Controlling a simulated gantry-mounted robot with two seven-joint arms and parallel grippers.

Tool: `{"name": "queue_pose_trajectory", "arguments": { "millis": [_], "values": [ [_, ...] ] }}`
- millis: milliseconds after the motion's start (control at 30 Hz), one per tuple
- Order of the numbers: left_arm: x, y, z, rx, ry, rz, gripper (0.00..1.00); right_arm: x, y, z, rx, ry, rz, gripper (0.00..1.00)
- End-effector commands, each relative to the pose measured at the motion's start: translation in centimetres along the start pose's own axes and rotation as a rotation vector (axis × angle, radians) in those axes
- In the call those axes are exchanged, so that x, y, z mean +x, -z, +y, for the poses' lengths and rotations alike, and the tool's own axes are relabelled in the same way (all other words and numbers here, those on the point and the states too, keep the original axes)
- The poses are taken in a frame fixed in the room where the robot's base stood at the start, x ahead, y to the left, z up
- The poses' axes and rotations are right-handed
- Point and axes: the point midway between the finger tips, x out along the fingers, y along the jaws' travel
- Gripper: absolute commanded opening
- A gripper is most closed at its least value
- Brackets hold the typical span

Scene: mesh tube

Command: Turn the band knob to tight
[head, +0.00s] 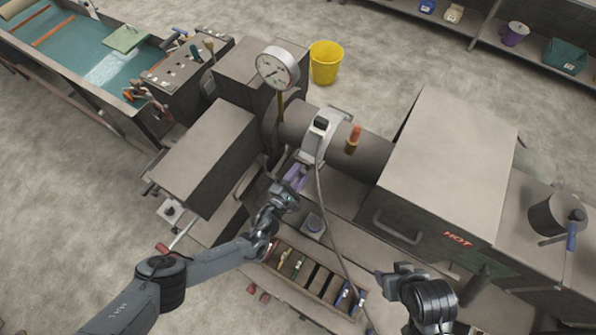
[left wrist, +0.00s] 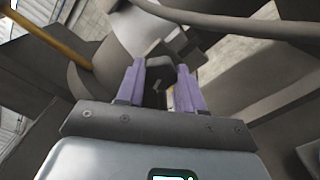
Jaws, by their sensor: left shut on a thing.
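A pale metal band (head: 318,135) wraps the grey tube (head: 365,155) and carries a small black box on top. My left gripper (head: 297,173), with purple fingers, is at the lower front side of the band. In the left wrist view its two fingers (left wrist: 160,88) are closed on a dark grey piece, which looks like the band knob (left wrist: 157,73). The fingers hide part of the knob, and its setting cannot be read. Only dark links of my right arm show at the lower right; its fingertips are not seen.
A round dial gauge (head: 277,68) stands on a brass stem left of the band. A cable (head: 325,205) hangs from the band towards a tool tray (head: 313,280). A box marked HOT (head: 450,165) stands to the right.

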Motion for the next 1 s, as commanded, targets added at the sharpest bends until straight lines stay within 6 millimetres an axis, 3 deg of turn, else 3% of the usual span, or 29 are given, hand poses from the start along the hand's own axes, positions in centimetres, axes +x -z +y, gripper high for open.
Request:
{"name": "queue_pose_trajectory", "arguments": {
  "millis": [400,1000],
  "values": [
    [0.1,-0.1,0.3,0.276,-0.003,0.0,0.06,-2.2,0.8,-0.1,0.008,0.006,0.001,0.55],
    [0.0,0.0,0.1,0.348,-0.002,0.001,0.07,-2.5,0.8,0.0,0.005,0.004,0.001,0.55]
  ]
}}
